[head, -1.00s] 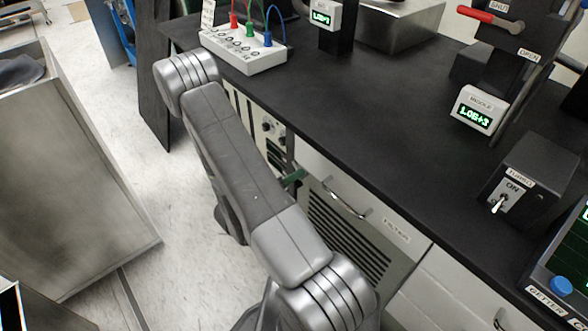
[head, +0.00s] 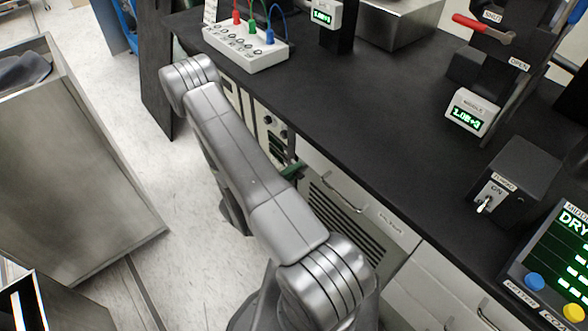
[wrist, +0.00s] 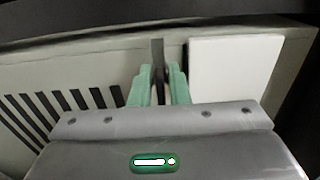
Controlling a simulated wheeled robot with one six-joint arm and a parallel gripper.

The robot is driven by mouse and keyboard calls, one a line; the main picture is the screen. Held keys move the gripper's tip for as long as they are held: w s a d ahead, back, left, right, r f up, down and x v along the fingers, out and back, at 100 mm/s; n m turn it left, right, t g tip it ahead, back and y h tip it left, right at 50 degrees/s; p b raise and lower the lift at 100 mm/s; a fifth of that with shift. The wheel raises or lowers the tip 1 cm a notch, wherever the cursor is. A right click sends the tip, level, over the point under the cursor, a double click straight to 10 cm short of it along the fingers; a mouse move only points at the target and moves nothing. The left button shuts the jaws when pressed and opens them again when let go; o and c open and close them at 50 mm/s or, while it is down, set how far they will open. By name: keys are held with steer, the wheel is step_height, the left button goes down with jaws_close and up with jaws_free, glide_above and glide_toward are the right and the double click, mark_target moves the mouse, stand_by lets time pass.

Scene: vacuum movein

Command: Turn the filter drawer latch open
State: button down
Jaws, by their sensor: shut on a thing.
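In the wrist view my gripper (wrist: 160,85) has its two pale green fingers closed on a thin dark upright bar, which looks like the latch (wrist: 158,55). The bar stands upright against a pale cabinet front, and its lower end is hidden between the fingers. Dark vent slots (wrist: 65,100) lie to the left of the fingers, and a white panel (wrist: 235,68) to the right. In the head view my arm covers much of the cabinet. The labelled drawer front (head: 408,236) shows below the counter, with a curved handle (head: 345,195).
The black countertop (head: 370,120) overhangs the cabinet. On it are a white box with coloured cables (head: 245,47), a small display (head: 470,110) and a switch box (head: 520,175). A metal bin (head: 80,160) stands at left, with pale floor between it and my arm.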

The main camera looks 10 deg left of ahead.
stand_by(0.5)
steer(key=c, duration=1.6)
jaws_free()
steer(key=shift+o, duration=0.2)
steer(key=v, duration=1.3)
steer(key=shift+s+a, duration=0.25)
steer(key=shift+s, duration=0.05)
steer(key=shift+w+d, duration=0.1)
steer(key=shift+w, duration=0.05)
steer(key=shift+x, duration=6.7)
